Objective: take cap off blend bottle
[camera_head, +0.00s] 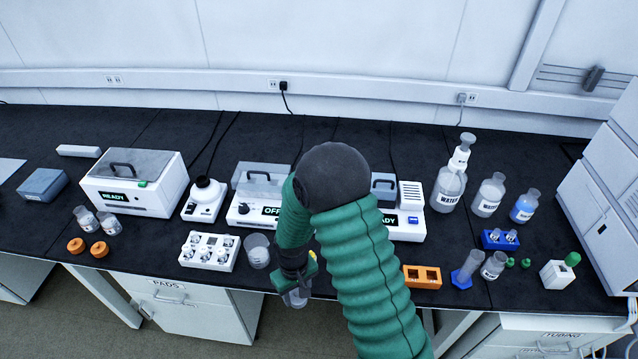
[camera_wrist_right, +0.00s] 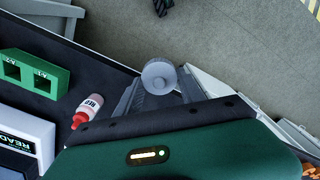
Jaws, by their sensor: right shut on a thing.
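My right gripper (camera_head: 292,284) hangs at the bench's front edge and is shut on a pale, translucent round piece (camera_head: 296,298). In the right wrist view the same gripper (camera_wrist_right: 157,92) has its fingers on either side of this round piece, which looks like a cap or bottle top. I cannot tell whether a bottle is attached to it. No label reading blend is legible. Candidate bottles at the back right are a clear stoppered bottle (camera_head: 489,195) and a blue-filled bottle (camera_head: 525,206). My left gripper is not in view.
A small red-capped bottle (camera_wrist_right: 88,108) and a green block (camera_wrist_right: 34,73) show beside the gripper in the right wrist view. An orange rack (camera_head: 422,277), white vial tray (camera_head: 209,251) and clear beaker (camera_head: 257,250) stand near. My right arm hides the bench's middle.

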